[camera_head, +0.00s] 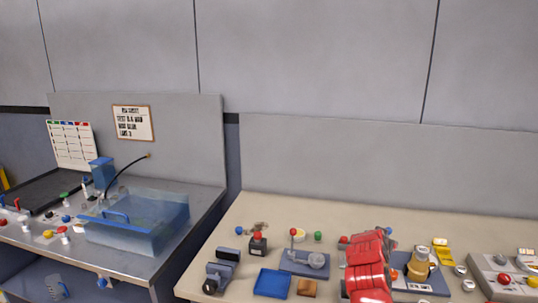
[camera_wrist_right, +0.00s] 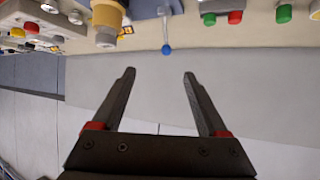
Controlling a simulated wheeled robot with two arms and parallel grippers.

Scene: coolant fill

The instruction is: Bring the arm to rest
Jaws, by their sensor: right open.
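My right gripper (camera_wrist_right: 159,74) shows in the wrist view with its two dark fingers spread apart. Nothing is between the fingers; plain grey wall surface shows behind them. In the head view, my red right arm (camera_head: 367,268) reaches in from the bottom over the beige bench, and its gripper cannot be made out there. My left gripper is in neither view.
The beige bench (camera_head: 222,247) holds a blue tray (camera_head: 271,283), a brown block (camera_head: 307,288), a yellow-topped fitting (camera_head: 420,262) and a button panel (camera_head: 507,279). At left, a clear blue tank (camera_head: 137,228) stands on a grey bench. A blue-knobbed lever (camera_wrist_right: 166,49) is beyond the fingertips.

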